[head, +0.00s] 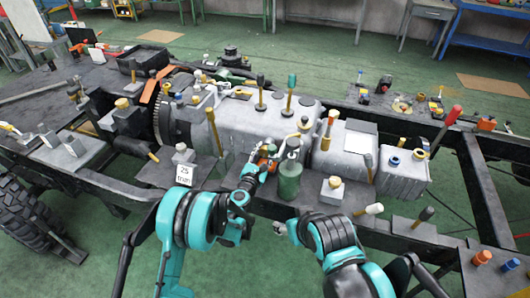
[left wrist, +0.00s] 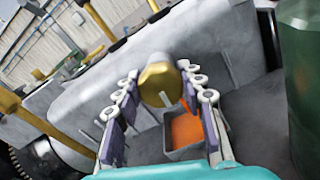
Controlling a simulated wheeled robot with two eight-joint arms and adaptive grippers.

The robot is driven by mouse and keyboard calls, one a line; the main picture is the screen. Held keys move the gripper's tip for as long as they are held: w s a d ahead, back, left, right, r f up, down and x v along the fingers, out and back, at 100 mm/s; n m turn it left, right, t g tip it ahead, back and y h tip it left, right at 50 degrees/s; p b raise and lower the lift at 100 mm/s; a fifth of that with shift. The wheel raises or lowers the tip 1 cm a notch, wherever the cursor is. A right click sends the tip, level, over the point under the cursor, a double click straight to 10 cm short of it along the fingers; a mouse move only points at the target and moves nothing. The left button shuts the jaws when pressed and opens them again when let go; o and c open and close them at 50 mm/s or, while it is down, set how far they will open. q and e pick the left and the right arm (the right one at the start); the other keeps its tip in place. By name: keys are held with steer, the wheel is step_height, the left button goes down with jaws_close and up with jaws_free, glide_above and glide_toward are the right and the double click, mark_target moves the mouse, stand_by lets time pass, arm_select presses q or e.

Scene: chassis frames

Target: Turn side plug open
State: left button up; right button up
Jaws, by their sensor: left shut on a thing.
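The side plug is a brass hex head (left wrist: 158,85) on a pale round stub at the grey gearbox housing's side, in the left wrist view. My left gripper (head: 263,162) is at the housing's near side, left of a green cylinder (head: 289,182). Its two fingers lie on either side of the plug, shut on it. In the head view the plug is mostly hidden by the gripper. My right gripper (head: 281,229) is low in front of the frame, away from the plug. Its fingers are too small to tell open from shut.
The grey gearbox housing (head: 235,120) fills the middle of the dark chassis frame (head: 440,232). An orange block (left wrist: 187,131) sits in a grey box below the plug. Upright rods and brass-capped parts stand around.

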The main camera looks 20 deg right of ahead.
arm_select(q)
steer(key=o, duration=1.2)
steer(key=v, duration=0.7)
steer(key=shift+s+a, duration=0.1)
steer(key=shift+s, duration=0.1)
steer(key=shift+r, duration=0.15)
